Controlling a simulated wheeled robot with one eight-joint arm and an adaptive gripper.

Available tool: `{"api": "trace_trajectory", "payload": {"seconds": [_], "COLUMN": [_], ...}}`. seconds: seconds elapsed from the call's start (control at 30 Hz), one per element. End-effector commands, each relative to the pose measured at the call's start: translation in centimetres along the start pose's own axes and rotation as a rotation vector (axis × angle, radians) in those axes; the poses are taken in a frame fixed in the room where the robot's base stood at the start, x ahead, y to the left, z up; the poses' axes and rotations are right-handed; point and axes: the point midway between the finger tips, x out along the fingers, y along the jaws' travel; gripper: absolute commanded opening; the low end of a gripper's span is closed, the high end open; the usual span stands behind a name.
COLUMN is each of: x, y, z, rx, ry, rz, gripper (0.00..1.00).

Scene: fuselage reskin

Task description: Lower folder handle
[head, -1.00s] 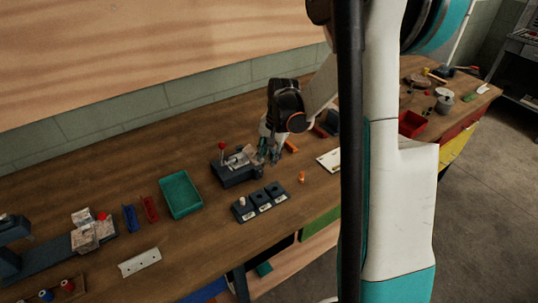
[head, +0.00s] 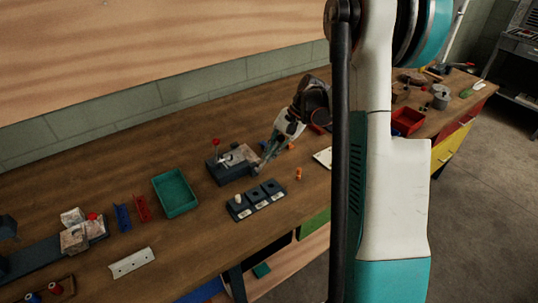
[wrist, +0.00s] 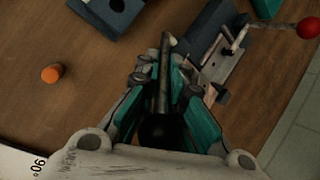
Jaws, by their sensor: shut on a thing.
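The folder (head: 222,177) is a dark block with a metal plate on top and a lever ending in a red ball (head: 215,142). It stands on the bench left of my gripper (head: 264,164). In the wrist view the folder (wrist: 208,28) is at the upper right, its red ball (wrist: 308,27) at the edge. There my gripper (wrist: 167,82) is shut around a grey rod handle (wrist: 165,62) with a black knob (wrist: 166,131). The rod's far end is beside the folder; its joint is not clear. My gripper is tilted, its fingers pointing down-left in the head view.
A dark three-socket block (head: 256,203) lies in front of the folder. An orange cylinder (head: 298,174) and a white plate (head: 323,158) are to the right. A green tray (head: 175,193) is left, a red bin (head: 407,121) far right. Bare wood lies between.

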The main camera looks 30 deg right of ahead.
Motion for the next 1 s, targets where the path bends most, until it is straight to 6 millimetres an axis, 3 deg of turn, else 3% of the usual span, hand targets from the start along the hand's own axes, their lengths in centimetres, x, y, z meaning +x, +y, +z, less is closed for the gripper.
{"api": "trace_trajectory", "payload": {"seconds": [0.27, 0.3, 0.4, 0.77, 1.0], "x": [0.0, 0.0, 0.0, -0.2, -3.6], "y": [0.0, 0.0, 0.0, 0.0, 0.1], "z": [0.0, 0.0, 0.0, 0.0, 0.0], "rx": [0.0, 0.0, 0.0, 0.001, 0.003], "ry": [-0.003, -0.003, -0.003, -0.002, -0.002], "rz": [-0.002, -0.002, -0.001, -0.001, -0.002], "gripper": [0.0, 0.12, 0.29, 0.29, 0.29]}}
